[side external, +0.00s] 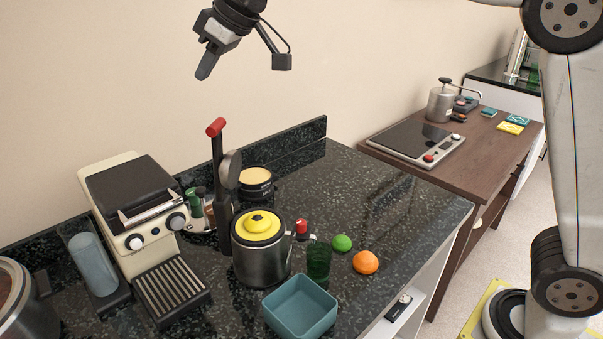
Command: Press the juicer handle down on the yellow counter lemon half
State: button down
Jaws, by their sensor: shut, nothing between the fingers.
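The juicer stands on the dark speckled counter (370,190). It has an upright black post (222,200) and a raised handle with a red grip (216,127). A grey rounded plate (230,168) is beside the post. A round yellow piece (259,224) with a raised middle sits on a metal cup-like body (262,262) just in front of the post; I cannot tell for sure that it is the lemon half. My gripper (203,74) is shut and empty, pointing down in the air above the red grip, clearly apart from it.
A cream appliance (140,205) stands left. A teal square bowl (300,308), a green glass (318,262), a lime (342,243) and an orange (365,262) are right of the juicer. A tan-topped dark container (256,182) is behind it. The counter's back right is clear.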

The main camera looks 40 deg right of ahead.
jog(key=shift+w+a+f, duration=0.1)
jog(key=shift+w+f, duration=0.05)
jog(key=shift+f, duration=1.2)
jog(key=shift+w+a+f, duration=0.15)
jog(key=shift+w+f, duration=0.05)
jog(key=shift+f, duration=1.2)
jog(key=shift+w+a+f, duration=0.1)
jog(key=shift+w+f, duration=0.05)
jog(key=shift+f, duration=1.2)
jog(key=shift+s+d, duration=0.1)
jog(key=shift+s, duration=0.05)
jog(key=shift+s+d, duration=0.15)
jog(key=shift+s, duration=0.05)
